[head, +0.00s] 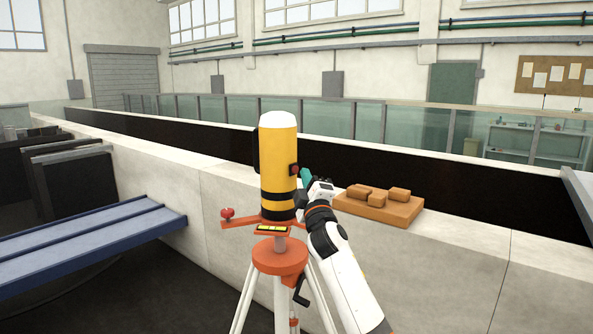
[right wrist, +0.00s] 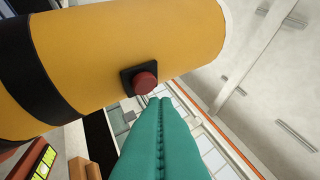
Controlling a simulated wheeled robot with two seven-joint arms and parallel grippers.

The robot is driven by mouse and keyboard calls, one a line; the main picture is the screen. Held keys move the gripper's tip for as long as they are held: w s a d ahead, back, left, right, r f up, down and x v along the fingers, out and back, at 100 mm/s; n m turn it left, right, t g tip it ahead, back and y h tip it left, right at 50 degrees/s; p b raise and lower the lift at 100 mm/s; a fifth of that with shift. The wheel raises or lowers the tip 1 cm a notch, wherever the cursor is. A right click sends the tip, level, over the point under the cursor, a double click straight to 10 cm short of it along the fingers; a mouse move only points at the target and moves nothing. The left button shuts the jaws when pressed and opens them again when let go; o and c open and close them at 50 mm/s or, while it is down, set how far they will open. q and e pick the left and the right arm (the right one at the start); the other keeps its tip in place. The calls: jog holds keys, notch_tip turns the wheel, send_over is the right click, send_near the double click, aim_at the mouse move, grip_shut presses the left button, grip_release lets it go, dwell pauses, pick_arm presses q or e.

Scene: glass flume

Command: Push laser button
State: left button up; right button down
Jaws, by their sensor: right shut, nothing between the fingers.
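The laser (head: 278,158) is a yellow cylinder with a white top and black bands, upright on an orange and white tripod (head: 280,257). Its red button (head: 294,169), on a black square base, faces right in the head view. The button also shows in the right wrist view (right wrist: 145,83). My right gripper (head: 305,176) is beside the laser, its teal fingers pressed together and empty. In the right wrist view the fingertips (right wrist: 160,100) appear right by the button; I cannot tell if they touch it. My left gripper is not in view.
A blue bench (head: 80,240) stands at left. The dark flume channel runs behind the wall.

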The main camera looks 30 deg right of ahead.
jog(key=s, duration=0.1)
jog(key=s+d+p, duration=0.1)
jog(key=s, duration=0.1)
jog(key=shift+s+d+r, duration=0.15)
jog(key=shift+s+d, duration=0.05)
jog(key=shift+d, duration=0.1)
jog(key=shift+s+d+p, duration=0.3)
jog(key=shift+s+p, duration=0.25)
jog(key=shift+s, duration=0.35)
dwell(0.6)
